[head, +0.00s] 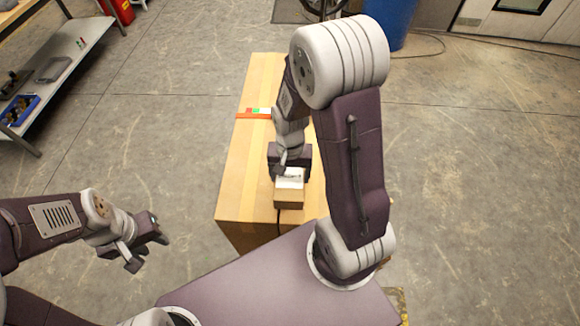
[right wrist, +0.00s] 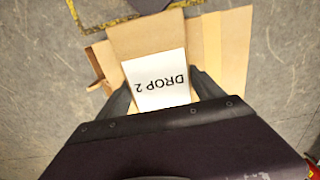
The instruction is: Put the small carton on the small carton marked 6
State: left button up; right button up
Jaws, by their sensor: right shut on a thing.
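A small brown carton (head: 289,200) with a white label on top is held by my right gripper (head: 290,176) over the near part of a long cardboard box. In the right wrist view, the carton (right wrist: 150,37) sits between the two dark fingers, and its label reads "DROP 2", upside down. My right gripper is shut on it. Whether it touches the surface below is not clear. No carton marked 6 can be made out. My left gripper (head: 147,247) is open and empty at the lower left, above the floor.
The long cardboard box (head: 246,165) stands before me, with an orange strip (head: 252,115) bearing a green and white patch across it. A metal shelf (head: 66,52) with a blue bin (head: 20,110) stands at the upper left. The floor on either side is clear.

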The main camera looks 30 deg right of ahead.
jog(key=w+d+f, duration=0.1)
jog(key=w, duration=0.1)
jog(key=w+d+f, duration=0.1)
jog(key=w+f, duration=0.1)
jog(key=w, duration=0.1)
jog(key=w+d+f+p, duration=0.1)
jog(key=w+d+f, duration=0.1)
jog(key=shift+w, duration=0.35)
notch_tip(320, 180, down, 4)
jog(key=shift+a+r+p, duration=0.1)
jog(key=shift+p, duration=0.25)
jog(key=shift+f, duration=0.3)
jog(key=o, duration=2)
jog(key=shift+c, duration=0.2)
